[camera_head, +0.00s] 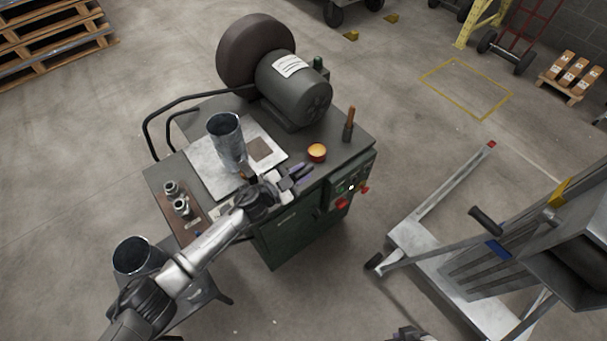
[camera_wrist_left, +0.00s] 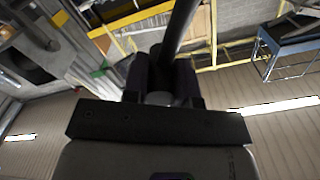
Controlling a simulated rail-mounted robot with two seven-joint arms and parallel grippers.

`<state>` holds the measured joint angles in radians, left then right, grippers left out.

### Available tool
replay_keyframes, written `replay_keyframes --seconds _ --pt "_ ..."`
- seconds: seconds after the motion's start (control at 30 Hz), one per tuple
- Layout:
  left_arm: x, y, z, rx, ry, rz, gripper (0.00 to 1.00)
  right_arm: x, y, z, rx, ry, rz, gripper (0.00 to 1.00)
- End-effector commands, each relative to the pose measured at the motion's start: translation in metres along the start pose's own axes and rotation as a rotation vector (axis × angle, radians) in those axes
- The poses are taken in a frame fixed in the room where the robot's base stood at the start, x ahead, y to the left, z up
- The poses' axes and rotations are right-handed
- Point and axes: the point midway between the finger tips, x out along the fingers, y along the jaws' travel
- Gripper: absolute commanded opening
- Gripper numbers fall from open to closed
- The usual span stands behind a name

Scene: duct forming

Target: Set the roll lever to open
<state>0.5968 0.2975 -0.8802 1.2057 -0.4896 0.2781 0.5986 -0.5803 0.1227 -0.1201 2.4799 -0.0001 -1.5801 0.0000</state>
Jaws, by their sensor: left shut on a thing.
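My left gripper (camera_head: 290,178) reaches in over the front edge of the green machine bench (camera_head: 295,230). In the left wrist view its two dark fingers (camera_wrist_left: 160,82) are shut on a dark round rod (camera_wrist_left: 182,25) that runs up out of the picture. The head view hides this rod, and I cannot tell whether it is the roll lever. A separate upright lever with a brown handle (camera_head: 349,120) stands at the bench's right end, apart from the gripper. A small part of what looks like my right gripper (camera_head: 410,333) shows at the bottom edge; its jaws are unclear.
A metal duct (camera_head: 226,140) stands on a light plate on the bench, behind my left arm. A large motor (camera_head: 293,88), an orange button (camera_head: 317,152) and small fittings (camera_head: 181,206) are also there. A wheeled lift (camera_head: 470,270) stands at right. Floor between is clear.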

Motion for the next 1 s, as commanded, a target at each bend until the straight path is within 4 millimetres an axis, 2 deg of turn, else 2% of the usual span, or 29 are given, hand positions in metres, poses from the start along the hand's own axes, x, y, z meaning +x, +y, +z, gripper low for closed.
replay_keyframes --seconds 0.03,0.1,0.43,0.53,0.7,1.0 --pt "0.0 -0.011 -0.005 -0.034 -0.003 -0.003 0.0 -0.011 0.001 -0.004 0.0 0.0 0.0 0.0" --pt "0.0 -0.02 -0.005 -0.087 -0.004 -0.003 0.0 -0.017 0.001 -0.005 0.0 0.0 0.0 0.0" --pt "0.0 -0.057 0.004 -0.319 -0.002 -0.004 0.0 -0.028 0.001 -0.009 0.0 0.001 0.0 0.0" --pt "0.0 -0.065 0.008 -0.375 -0.001 -0.003 0.0 -0.026 0.001 -0.009 0.001 0.001 0.0 0.0" --pt "0.0 -0.075 0.012 -0.373 -0.001 -0.003 0.0 -0.024 0.0 -0.008 0.002 0.001 -0.001 0.0" --pt "0.0 -0.082 0.015 -0.371 -0.002 -0.003 0.0 -0.022 0.0 -0.008 0.004 0.001 -0.003 0.0"
